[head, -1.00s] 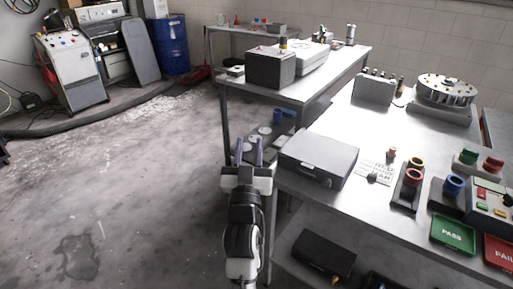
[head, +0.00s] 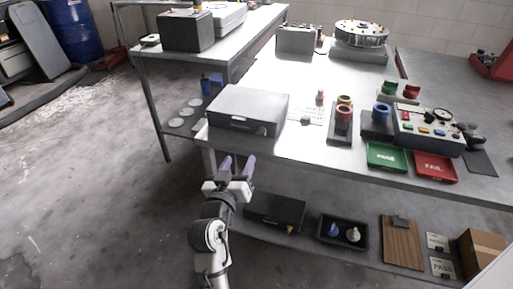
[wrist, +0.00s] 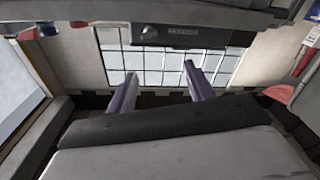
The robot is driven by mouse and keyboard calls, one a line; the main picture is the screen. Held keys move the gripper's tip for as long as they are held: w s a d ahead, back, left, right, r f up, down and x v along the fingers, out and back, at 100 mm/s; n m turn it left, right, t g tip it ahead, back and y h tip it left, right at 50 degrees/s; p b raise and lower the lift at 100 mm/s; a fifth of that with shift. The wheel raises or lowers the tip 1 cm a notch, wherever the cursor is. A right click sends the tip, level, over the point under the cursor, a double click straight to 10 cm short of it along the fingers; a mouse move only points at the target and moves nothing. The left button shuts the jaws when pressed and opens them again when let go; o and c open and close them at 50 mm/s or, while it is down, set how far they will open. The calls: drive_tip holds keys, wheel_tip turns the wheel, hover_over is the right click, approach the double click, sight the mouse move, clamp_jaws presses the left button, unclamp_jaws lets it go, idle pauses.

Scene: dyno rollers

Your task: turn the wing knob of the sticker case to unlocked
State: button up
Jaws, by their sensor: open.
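A grey flat case (head: 247,108), which I take for the sticker case, lies at the near left corner of the workbench. Its small wing knob (head: 262,131) is on the front face, right of a small label. In the wrist view the knob (wrist: 149,32) shows at the top beside the label (wrist: 183,32), whose text is too small to read surely. I cannot tell the knob's lock position. My gripper (head: 237,164) is open and empty, in front of the bench edge and below the case, apart from the knob. Its two fingers (wrist: 160,75) show in the wrist view.
A dark case (head: 275,211) with a yellow knob and a black tray (head: 342,233) sit on the lower shelf. Green (head: 388,158) and red (head: 435,167) trays and a control box (head: 428,128) stand on the bench to the right.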

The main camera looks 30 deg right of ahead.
sight(260, 145)
drive_tip(key=shift+g, duration=0.4)
drive_tip(key=p+x, duration=0.1)
drive_tip(key=x, duration=0.3)
drive_tip(key=s+d+p+x, duration=0.1)
drive_tip(key=x, duration=0.4)
drive_tip(key=f+p+x, duration=0.1)
drive_tip(key=p+x, duration=0.1)
drive_tip(key=x, duration=0.3)
drive_tip(key=shift+s+d, duration=0.2)
